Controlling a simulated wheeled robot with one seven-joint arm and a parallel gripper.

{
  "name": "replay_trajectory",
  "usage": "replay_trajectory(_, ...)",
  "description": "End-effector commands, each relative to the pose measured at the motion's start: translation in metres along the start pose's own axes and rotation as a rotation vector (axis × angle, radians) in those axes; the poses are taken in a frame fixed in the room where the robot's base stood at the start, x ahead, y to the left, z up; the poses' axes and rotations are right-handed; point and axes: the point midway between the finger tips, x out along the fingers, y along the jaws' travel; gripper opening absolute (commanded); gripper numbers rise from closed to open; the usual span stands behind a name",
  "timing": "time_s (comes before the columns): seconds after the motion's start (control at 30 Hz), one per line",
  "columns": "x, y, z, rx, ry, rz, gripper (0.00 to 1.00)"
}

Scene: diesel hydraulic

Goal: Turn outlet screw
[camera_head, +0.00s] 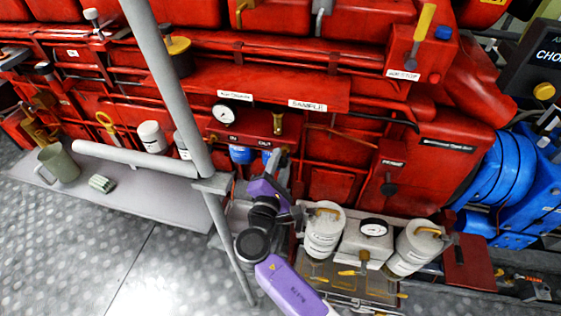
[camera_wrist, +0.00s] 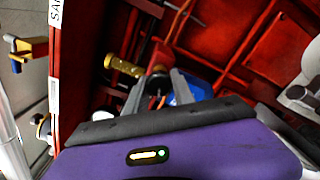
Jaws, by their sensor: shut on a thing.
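My purple arm reaches up to the red machine in the head view, and my gripper (camera_head: 279,158) is at the panel just below the "OUT" label. In the wrist view my gripper (camera_wrist: 159,82) has its two grey fingers on either side of a small dark round part (camera_wrist: 158,76), which looks like the outlet screw. The fingers are closed on it and cover most of it. In the head view the screw is too small and hidden to make out. A blue part (camera_wrist: 200,92) sits just behind the right finger in the wrist view.
A brass fitting (camera_head: 277,122) stands just above the gripper, and a pressure gauge (camera_head: 225,112) is to the left. A blue cup (camera_head: 240,155) hangs below the "IN" label. White canisters (camera_head: 324,228) stand close to the right of my arm. A grey pole (camera_head: 168,80) rises at the left.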

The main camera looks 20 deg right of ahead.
Motion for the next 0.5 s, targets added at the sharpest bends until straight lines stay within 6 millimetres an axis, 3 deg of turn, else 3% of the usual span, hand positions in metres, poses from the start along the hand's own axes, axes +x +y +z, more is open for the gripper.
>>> replay_trajectory(0.03,-0.0013,-0.0009,-0.0021,-0.001,0.005,0.000,0.34)
replay_trajectory(0.13,-0.0011,-0.0008,-0.0017,-0.001,0.004,0.000,0.52)
replay_trajectory(0.5,-0.0043,-0.0008,-0.0011,0.000,0.002,0.000,0.52)
